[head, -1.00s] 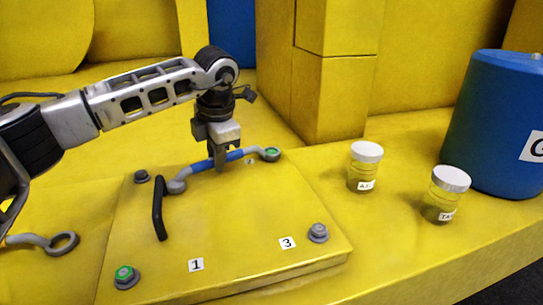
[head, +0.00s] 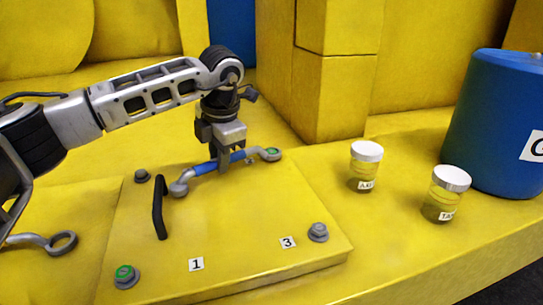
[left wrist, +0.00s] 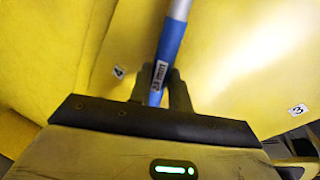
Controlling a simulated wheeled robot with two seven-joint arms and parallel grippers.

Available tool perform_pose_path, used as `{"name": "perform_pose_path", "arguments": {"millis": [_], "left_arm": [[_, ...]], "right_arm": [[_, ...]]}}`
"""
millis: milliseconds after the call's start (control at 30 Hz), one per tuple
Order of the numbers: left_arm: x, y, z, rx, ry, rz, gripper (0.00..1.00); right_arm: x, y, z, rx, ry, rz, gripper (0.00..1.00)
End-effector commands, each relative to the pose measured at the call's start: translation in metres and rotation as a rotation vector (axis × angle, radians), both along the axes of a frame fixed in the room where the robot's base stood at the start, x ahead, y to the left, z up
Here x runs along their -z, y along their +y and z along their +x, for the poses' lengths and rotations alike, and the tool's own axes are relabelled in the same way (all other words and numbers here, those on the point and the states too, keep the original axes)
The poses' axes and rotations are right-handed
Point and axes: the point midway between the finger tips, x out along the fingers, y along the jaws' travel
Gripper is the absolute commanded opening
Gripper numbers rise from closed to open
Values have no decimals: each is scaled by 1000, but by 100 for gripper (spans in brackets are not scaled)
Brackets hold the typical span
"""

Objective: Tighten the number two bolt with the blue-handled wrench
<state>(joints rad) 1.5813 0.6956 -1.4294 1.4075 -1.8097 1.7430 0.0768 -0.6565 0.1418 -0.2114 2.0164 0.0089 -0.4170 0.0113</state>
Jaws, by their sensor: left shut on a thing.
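The blue-handled wrench (head: 204,168) lies across the back of the yellow raised plate (head: 222,230). Its far ring end is around the green-topped bolt (head: 272,153) at the back right corner; the number label beside it is too small to read. Its other ring end (head: 180,189) is free, near the black handle. My left gripper (head: 229,163) is shut on the wrench's blue handle, pointing down. In the left wrist view the blue handle (left wrist: 169,45) runs between the fingers. My right gripper is not in view.
Bolt 1 (head: 126,276) has a green top; bolt 3 (head: 318,232) and the back left bolt (head: 142,176) are grey. A black handle (head: 159,208) rises from the plate. Another wrench (head: 60,243) lies left. Two jars (head: 366,168) (head: 446,193) and a blue canister (head: 495,125) stand right.

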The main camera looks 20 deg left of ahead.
Motion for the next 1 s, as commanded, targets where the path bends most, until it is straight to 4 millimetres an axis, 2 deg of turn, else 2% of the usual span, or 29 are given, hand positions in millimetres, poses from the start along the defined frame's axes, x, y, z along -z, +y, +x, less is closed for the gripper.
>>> {"name": "perform_pose_path", "arguments": {"millis": [700, 1000], "left_arm": [[-42, 0, 0, -2, -2, -1, 0], [-43, 0, 0, -2, -2, -1, 0]], "right_arm": [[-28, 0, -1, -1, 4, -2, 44], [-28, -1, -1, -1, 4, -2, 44]]}}
